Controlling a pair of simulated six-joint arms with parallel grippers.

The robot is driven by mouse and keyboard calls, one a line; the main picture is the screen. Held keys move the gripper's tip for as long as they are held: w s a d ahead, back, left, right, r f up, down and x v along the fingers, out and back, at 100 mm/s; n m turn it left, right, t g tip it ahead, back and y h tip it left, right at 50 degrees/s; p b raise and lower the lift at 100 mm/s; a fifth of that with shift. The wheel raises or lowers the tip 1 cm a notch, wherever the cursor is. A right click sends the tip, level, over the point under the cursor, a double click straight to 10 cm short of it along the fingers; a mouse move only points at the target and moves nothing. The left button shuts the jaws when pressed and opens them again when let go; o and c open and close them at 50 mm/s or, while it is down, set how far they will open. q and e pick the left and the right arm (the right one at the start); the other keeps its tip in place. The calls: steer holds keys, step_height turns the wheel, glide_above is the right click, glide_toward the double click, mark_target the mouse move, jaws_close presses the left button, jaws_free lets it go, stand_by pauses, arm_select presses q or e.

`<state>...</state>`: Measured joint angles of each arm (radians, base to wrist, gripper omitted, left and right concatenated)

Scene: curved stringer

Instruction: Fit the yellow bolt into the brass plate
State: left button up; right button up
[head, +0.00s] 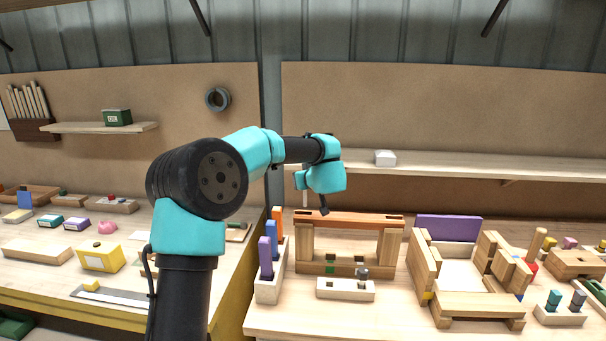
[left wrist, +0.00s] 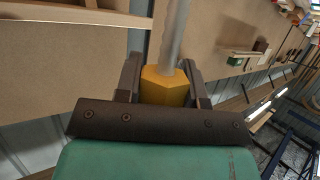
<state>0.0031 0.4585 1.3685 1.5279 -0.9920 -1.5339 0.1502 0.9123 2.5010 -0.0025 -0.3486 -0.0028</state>
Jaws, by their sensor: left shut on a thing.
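In the left wrist view the yellow bolt (left wrist: 160,90) has a six-sided yellow head and a smooth grey shank that runs up out of the picture. My left gripper (left wrist: 163,72) is shut on the head, one dark finger on each side. In the head view my left gripper (head: 323,207) hangs above the back of a wooden frame with an orange-brown top bar (head: 375,219); the bolt's head cannot be made out there. I cannot tell which piece is the brass plate. My right gripper is not in view.
A pale block with a grey peg (head: 335,292) sits before the frame. A rack of coloured pegs (head: 268,288) stands left of it, and a wooden assembly with a purple board (head: 447,228) stands right. A shelf (head: 450,168) runs behind with a white box (head: 385,158).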

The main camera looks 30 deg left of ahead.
mark_target(306, 204)
arm_select(q)
steer(key=shift+f, duration=0.6)
steer(key=shift+f, duration=3.75)
stand_by(1.3)
steer(key=o, duration=1.1)
steer(key=v, duration=1.7)
steer(key=shift+d, duration=0.3)
steer(key=shift+s, duration=0.1)
